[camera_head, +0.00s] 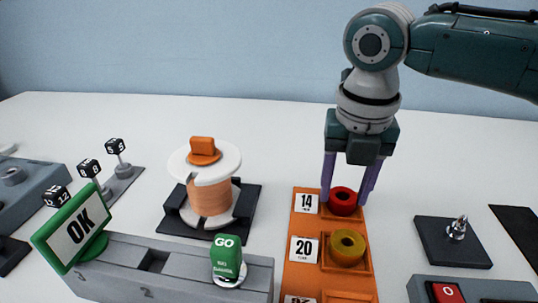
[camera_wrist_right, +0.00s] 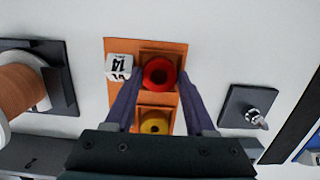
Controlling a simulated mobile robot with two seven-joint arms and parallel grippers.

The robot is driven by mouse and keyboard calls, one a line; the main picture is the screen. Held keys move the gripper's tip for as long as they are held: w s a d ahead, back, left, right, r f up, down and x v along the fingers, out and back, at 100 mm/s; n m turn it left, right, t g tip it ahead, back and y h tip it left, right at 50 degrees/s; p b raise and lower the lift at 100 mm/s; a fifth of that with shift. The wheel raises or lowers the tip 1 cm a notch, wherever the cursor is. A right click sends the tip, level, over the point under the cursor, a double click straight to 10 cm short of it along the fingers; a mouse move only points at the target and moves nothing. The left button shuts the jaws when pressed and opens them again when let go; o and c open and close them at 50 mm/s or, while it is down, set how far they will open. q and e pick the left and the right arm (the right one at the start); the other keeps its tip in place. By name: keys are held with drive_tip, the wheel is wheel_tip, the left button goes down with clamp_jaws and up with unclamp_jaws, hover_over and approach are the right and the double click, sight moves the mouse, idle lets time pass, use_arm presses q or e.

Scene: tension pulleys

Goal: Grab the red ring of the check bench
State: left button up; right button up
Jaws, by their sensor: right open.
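The red ring (camera_head: 343,201) sits in the far compartment of an orange tray (camera_head: 296,249), beside the label "14". It also shows in the right wrist view (camera_wrist_right: 159,73). My right gripper (camera_head: 346,200) points down with its purple fingers apart, one on each side of the red ring. In the right wrist view the open fingers (camera_wrist_right: 158,84) lie left and right of the tray's compartments, with nothing held between them. I cannot tell whether the fingers touch the ring. My left gripper is not in view.
A yellow ring (camera_head: 347,247) lies in the nearer compartment by the label "20". A copper wire spool (camera_head: 210,195) stands left of the tray. A grey block with a green "GO" piece (camera_head: 227,257) and an "OK" sign (camera_head: 74,229) is in front. A dark plate with a metal peg (camera_head: 453,243) is at right.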

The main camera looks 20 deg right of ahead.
drive_tip(key=shift+c, duration=0.2)
clamp_jaws()
idle(0.3)
